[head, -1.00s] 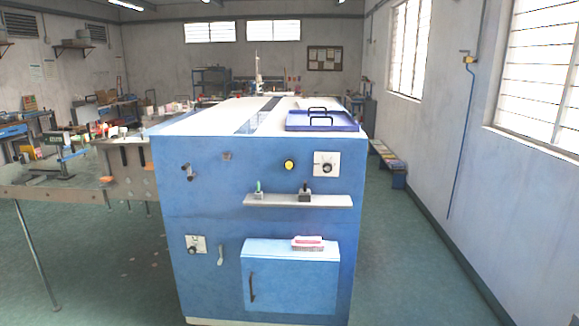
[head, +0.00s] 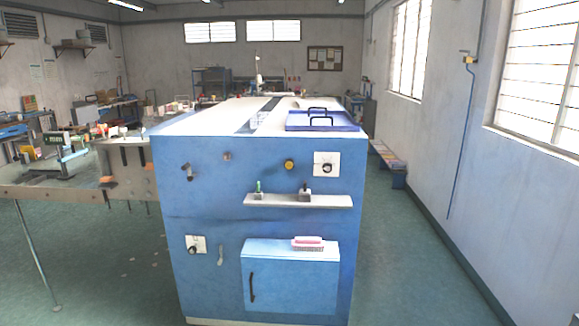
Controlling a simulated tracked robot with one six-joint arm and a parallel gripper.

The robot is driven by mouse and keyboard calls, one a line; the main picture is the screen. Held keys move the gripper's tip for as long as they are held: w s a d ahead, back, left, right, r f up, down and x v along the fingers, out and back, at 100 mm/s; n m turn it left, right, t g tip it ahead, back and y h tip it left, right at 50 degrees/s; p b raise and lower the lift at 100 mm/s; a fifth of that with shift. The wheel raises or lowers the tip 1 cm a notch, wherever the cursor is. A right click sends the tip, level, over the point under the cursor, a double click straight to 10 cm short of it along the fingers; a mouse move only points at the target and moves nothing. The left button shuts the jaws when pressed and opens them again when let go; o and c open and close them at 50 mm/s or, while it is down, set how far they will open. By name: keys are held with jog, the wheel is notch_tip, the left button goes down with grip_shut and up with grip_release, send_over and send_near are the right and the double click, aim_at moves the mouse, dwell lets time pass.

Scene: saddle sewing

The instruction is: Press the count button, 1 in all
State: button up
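A round yellow button (head: 289,164) sits on the upper front face of the blue cabinet (head: 200,225), left of a white plate with a black knob (head: 326,165). No label is readable, so I cannot tell for sure that it is the count button. Nothing covers it or touches it. My gripper is not in view.
Below the button, a narrow grey shelf (head: 330,201) juts out with a green-topped item (head: 258,187) and a black-handled item (head: 304,192). Lower down, a box with a handle (head: 290,280) carries a pink brush (head: 308,243). A table (head: 70,194) stands left.

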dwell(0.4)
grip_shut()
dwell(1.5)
